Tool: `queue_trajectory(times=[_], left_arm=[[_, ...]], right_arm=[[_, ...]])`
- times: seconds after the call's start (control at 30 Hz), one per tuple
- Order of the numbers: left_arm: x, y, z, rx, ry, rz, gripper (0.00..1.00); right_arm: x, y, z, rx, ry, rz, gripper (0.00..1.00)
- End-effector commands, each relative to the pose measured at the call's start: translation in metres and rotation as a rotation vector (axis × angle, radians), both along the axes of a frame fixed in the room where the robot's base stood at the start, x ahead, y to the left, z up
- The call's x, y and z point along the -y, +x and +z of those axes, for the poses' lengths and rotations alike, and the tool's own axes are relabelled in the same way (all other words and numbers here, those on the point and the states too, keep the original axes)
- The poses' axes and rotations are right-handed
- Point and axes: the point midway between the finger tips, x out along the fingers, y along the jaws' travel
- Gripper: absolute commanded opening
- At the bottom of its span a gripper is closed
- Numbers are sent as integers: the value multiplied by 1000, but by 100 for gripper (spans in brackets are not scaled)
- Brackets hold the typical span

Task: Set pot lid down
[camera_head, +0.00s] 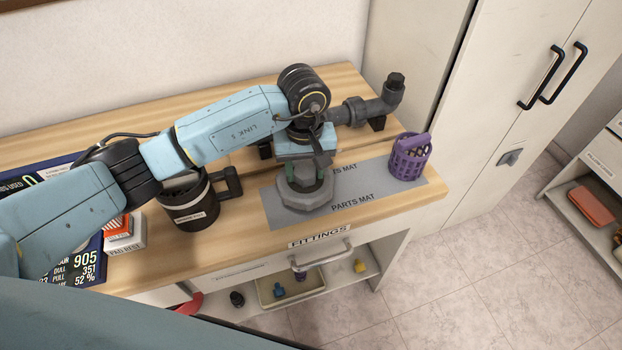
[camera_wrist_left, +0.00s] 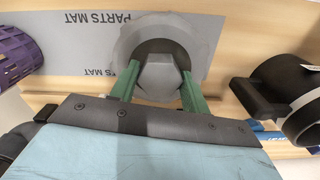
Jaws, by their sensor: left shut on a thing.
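The pot lid (camera_head: 303,190) is a grey, many-sided disc with a raised knob, over the grey parts mat (camera_head: 345,206) on the wooden bench. My left gripper (camera_head: 306,168) points down above the lid and is shut on its knob. In the left wrist view the two green fingers of the gripper (camera_wrist_left: 160,88) stand on either side of the hexagonal knob, with the lid (camera_wrist_left: 205,40) around it. I cannot tell whether the lid touches the mat. My right gripper is not in view.
A purple basket (camera_head: 408,160) stands on the mat's right end. A black pot-like housing (camera_head: 190,205) with a handle stands left of the mat. Grey pipe fittings (camera_head: 365,108) lie behind. The mat's front right part is clear. A drawer labelled FITTINGS (camera_head: 320,238) is below.

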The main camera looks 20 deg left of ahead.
Motion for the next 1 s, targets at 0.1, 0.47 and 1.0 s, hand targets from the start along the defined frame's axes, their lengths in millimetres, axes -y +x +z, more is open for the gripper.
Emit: queue_trajectory(times=[0.1, 0.47, 1.0], left_arm=[[0, 0, -8, -1, 0, -1, 13], [0, 1, -42, 2, 0, -2, 13], [0, 0, -44, 1, 0, -2, 68]], right_arm=[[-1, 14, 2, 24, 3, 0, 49], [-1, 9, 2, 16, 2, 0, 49], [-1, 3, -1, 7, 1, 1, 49]])
